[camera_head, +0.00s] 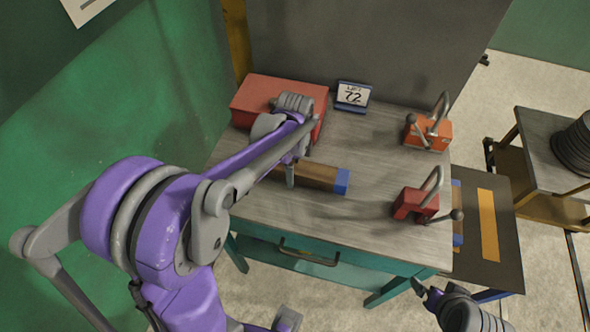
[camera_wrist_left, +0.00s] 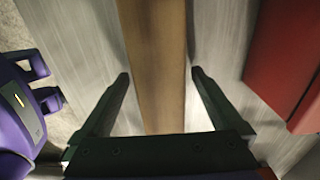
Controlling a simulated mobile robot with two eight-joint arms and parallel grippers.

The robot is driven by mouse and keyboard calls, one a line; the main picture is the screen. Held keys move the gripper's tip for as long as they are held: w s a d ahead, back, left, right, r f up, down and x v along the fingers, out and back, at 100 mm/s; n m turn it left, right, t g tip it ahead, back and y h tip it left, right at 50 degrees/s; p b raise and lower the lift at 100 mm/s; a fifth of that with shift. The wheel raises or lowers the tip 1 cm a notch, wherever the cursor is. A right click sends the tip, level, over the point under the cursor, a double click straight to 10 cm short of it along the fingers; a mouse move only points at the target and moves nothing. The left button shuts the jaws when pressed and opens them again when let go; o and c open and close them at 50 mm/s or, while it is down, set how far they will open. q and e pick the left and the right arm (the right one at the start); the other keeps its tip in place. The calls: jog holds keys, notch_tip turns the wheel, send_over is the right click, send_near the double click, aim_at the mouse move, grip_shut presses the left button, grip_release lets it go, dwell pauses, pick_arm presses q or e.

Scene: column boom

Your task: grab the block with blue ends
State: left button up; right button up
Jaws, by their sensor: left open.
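The block with blue ends is a long brown wooden bar (camera_head: 318,177) lying on the grey table top (camera_head: 365,215). Its right blue end (camera_head: 341,181) shows; its left end is hidden behind my left arm. My left gripper (camera_head: 290,175) points down over the bar. In the left wrist view the open fingers (camera_wrist_left: 160,76) stand on either side of the bar (camera_wrist_left: 157,40), with a gap on both sides. Neither blue end shows there. My right gripper (camera_head: 425,290) is low at the right, off the table's front edge; its jaws are unclear.
A red box (camera_head: 262,97) stands behind the bar, also in the left wrist view (camera_wrist_left: 285,60). Behind are a "72" sign (camera_head: 353,96) and an orange clamp-like block (camera_head: 428,133). A red one (camera_head: 415,204) stands right. A lower shelf (camera_head: 508,220) adjoins the table.

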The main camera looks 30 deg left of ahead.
pick_arm(q)
jog(key=shift+f, duration=0.3)
grip_shut()
dwell(0.3)
